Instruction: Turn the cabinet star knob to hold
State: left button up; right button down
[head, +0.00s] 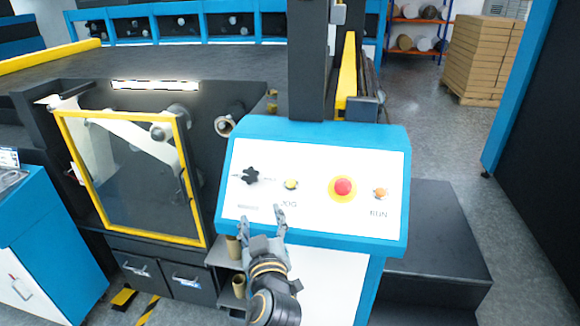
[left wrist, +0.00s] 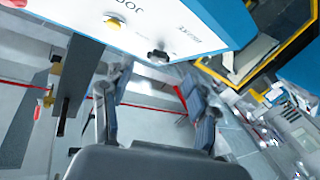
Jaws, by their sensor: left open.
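The black star knob (head: 251,175) sits at the left of the white sloped panel (head: 320,222) on the blue cabinet. Small markings flank it, too small to read in the head view. In the left wrist view the dark knob (left wrist: 157,56) shows at the panel's edge, beyond my fingers. My left gripper (head: 262,216) is open and empty, in front of the panel's lower edge, below the knob in the picture and apart from it. It also shows in the left wrist view (left wrist: 153,82), its two fingers spread. My right gripper is not in view.
A yellow JOG button (head: 291,184) is right of the knob. A red emergency button (head: 343,187) and an orange RUN button (head: 380,193) sit farther right. A yellow-framed window (head: 140,185) is left of the cabinet. A dark post (head: 313,65) rises behind the panel.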

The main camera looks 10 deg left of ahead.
pick_arm(q)
notch_tip(320, 180, up, 2)
jog(key=n+p, duration=0.1)
jog(key=p, duration=0.1)
send_near(250, 176)
jog(key=x, duration=0.8)
jog(key=shift+w+a, duration=0.1)
jog(key=shift+w, duration=0.25)
jog(key=shift+w+a+f, duration=0.1)
jog(key=shift+w+a, duration=0.2)
jog(key=shift+w, duration=0.35)
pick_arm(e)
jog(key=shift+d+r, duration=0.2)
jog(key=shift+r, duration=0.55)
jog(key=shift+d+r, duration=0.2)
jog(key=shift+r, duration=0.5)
pick_arm(q)
jog(key=shift+c, duration=0.5)
jog(key=c, duration=1.1)
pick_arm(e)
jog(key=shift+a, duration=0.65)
